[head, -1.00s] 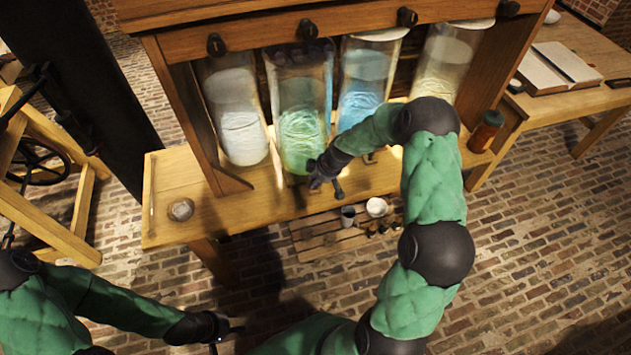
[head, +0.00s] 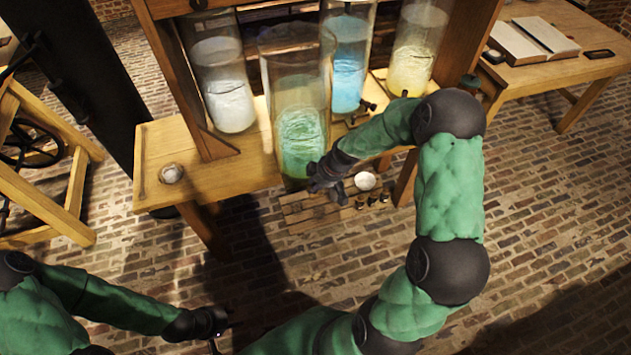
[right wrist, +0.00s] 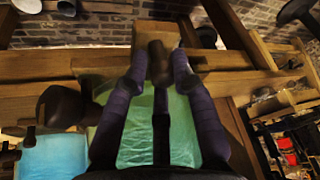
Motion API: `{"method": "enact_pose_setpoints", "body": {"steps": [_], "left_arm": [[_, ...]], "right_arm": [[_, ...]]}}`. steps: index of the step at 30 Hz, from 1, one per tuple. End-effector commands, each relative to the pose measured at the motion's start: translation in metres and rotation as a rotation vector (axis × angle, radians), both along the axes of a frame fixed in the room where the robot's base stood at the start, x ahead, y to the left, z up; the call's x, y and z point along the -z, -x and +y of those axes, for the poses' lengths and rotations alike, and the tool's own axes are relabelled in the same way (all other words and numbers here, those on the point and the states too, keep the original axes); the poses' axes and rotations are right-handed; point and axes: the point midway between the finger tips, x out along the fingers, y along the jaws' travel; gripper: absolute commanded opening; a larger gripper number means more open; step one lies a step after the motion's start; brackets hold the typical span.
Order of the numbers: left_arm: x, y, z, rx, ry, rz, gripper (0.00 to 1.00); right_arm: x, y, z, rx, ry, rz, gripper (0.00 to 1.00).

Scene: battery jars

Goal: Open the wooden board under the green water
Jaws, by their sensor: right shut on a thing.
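The tall glass jar of green water (head: 300,135) stands forward of the other jars, past the bench's front edge. Its green water also shows in the right wrist view (right wrist: 137,140). A wooden board (right wrist: 150,27) shows at the jar's foot in that view; in the head view it is mostly hidden by the jar and my gripper. My right gripper (head: 318,183) is at the front foot of the jar. In the right wrist view its fingers (right wrist: 160,62) are shut around a dark knob. My left gripper (head: 220,328) is open and empty, low at the left, away from the bench.
Jars with whitish (head: 228,95), blue (head: 347,75) and yellow (head: 411,65) liquid stand behind in the wooden frame. A slatted platform (head: 300,212) with a white bowl (head: 365,181) is on the brick floor below. A side table (head: 570,70) holds an open book.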

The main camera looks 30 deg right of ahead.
Motion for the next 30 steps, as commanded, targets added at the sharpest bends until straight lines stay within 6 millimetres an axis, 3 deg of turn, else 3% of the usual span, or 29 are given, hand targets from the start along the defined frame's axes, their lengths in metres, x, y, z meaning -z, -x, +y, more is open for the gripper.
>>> {"method": "enact_pose_setpoints", "body": {"steps": [1, 11, 12, 13, 30], "left_arm": [[-0.0001, 0.0000, 0.0000, 0.000, 0.000, 0.000, 0.40], [-0.0002, 0.0001, 0.0000, 0.000, 0.000, 0.000, 0.40], [-0.0002, 0.0001, 0.0000, 0.000, 0.000, 0.000, 0.40], [-0.0001, 0.0002, -0.0001, 0.000, 0.000, 0.000, 0.40], [0.0002, 0.0001, -0.0001, 0.000, 0.000, 0.000, 0.40]], "right_arm": [[0.0018, 0.0040, 0.0084, -0.007, -0.012, 0.013, 0.00], [0.0021, 0.0045, 0.0086, -0.009, -0.013, 0.014, 0.00], [0.0021, 0.0044, 0.0087, -0.009, -0.013, 0.014, 0.37], [0.0022, 0.0044, 0.0087, -0.010, -0.013, 0.013, 0.46], [-0.0037, 0.0025, 0.0021, -0.005, -0.002, 0.003, 0.46]]}}
